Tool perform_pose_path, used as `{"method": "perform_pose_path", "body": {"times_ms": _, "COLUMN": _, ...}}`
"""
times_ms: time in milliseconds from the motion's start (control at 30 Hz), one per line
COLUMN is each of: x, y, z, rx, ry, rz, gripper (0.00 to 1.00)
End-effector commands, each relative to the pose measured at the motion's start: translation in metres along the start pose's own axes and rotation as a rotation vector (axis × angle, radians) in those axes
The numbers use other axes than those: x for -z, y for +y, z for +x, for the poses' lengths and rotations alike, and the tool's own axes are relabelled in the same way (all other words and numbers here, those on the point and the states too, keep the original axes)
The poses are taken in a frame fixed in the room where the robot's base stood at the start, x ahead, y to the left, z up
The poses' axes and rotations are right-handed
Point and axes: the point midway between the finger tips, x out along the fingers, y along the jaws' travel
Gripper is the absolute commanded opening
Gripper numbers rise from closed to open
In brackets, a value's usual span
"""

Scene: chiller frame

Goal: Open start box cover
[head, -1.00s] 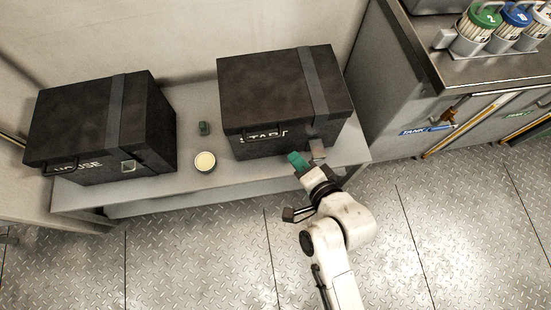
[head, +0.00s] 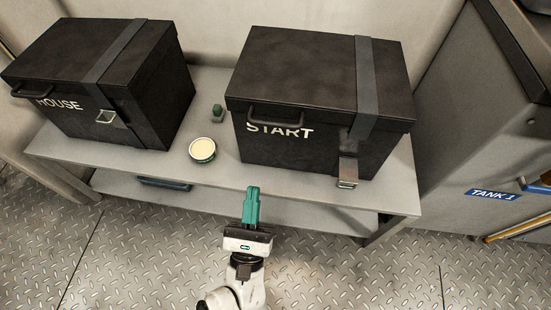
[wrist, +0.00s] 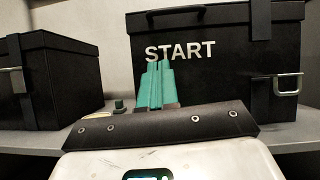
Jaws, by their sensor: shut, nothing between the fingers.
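The black START box (head: 300,146) stands on the right part of the grey bench, its cover (head: 310,70) lying shut on top. A dark handle (head: 277,116) is on the cover's front edge. A grey strap (head: 364,90) crosses the cover and ends in a metal latch (head: 348,168) low on the front; the latch hangs down. The box also shows in the wrist view (wrist: 215,75), with its latch (wrist: 288,84) at right. My gripper (head: 252,190) has teal fingers, shut and empty, in front of the bench, below and left of the handle, apart from the box.
The black HOUSE box (head: 150,90) stands at left on the bench (head: 222,180). A round cream-topped container (head: 202,150) and a small green object (head: 217,113) sit between the boxes. A cabinet marked TANK 1 (head: 470,150) stands at right. The floor in front is clear.

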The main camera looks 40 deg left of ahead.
Motion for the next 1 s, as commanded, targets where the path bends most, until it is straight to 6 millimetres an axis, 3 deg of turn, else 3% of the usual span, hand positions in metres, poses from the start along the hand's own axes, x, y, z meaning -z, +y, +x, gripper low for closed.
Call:
{"method": "perform_pose_path", "body": {"times_ms": 100, "x": 0.006, "y": 0.005, "z": -0.009, "rx": 0.025, "ry": -0.017, "rz": 0.060, "gripper": 0.00}}
{"method": "perform_pose_path", "body": {"times_ms": 267, "x": 0.004, "y": 0.004, "z": 0.000, "rx": 0.034, "ry": -0.023, "rz": 0.074, "gripper": 0.00}}
{"method": "perform_pose_path", "body": {"times_ms": 767, "x": 0.002, "y": 0.001, "z": 0.091, "rx": 0.034, "ry": -0.024, "rz": 0.071, "gripper": 0.00}}
{"method": "perform_pose_path", "body": {"times_ms": 1000, "x": -0.021, "y": -0.001, "z": 0.112, "rx": 0.031, "ry": -0.021, "rz": 0.071, "gripper": 0.00}}
